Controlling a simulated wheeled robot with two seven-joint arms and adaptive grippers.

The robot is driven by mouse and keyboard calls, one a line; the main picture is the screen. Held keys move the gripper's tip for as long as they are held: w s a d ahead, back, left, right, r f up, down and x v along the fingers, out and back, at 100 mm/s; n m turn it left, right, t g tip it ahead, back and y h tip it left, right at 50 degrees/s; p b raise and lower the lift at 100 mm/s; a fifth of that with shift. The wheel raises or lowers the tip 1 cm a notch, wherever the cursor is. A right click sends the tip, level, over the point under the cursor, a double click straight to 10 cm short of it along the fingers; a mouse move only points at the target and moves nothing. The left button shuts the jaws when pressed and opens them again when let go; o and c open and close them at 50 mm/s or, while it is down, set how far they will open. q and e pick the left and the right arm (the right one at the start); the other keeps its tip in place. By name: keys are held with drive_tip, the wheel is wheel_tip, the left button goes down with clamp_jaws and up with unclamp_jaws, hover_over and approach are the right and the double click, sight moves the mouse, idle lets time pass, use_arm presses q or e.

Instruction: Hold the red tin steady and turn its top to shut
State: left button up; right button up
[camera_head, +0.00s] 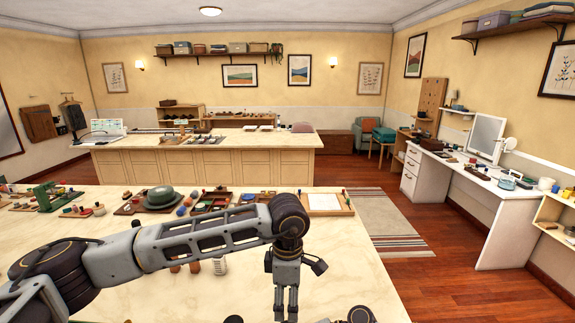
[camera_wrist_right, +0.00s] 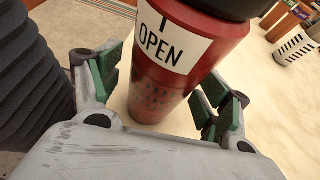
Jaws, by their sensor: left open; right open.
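The red tin (camera_wrist_right: 165,75) fills the middle of the right wrist view. It has a white label reading "OPEN" and a dark top (camera_wrist_right: 235,6) cut off by the upper edge. My right gripper (camera_wrist_right: 160,88) is open, its green-padded fingers on either side of the tin. I cannot tell if the pads touch it. In the head view my left gripper (camera_head: 286,302) points down over the near table, open, with nothing seen between its fingers. I cannot make out the tin in the head view.
The near table (camera_head: 80,270) has a dark green hat-like object (camera_head: 160,197), trays such as one with a white sheet (camera_head: 324,202), and small items along its far side.

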drive_tip(key=v, duration=1.1)
drive_tip(key=shift+d, duration=0.15)
drive_tip(key=shift+s, duration=0.1)
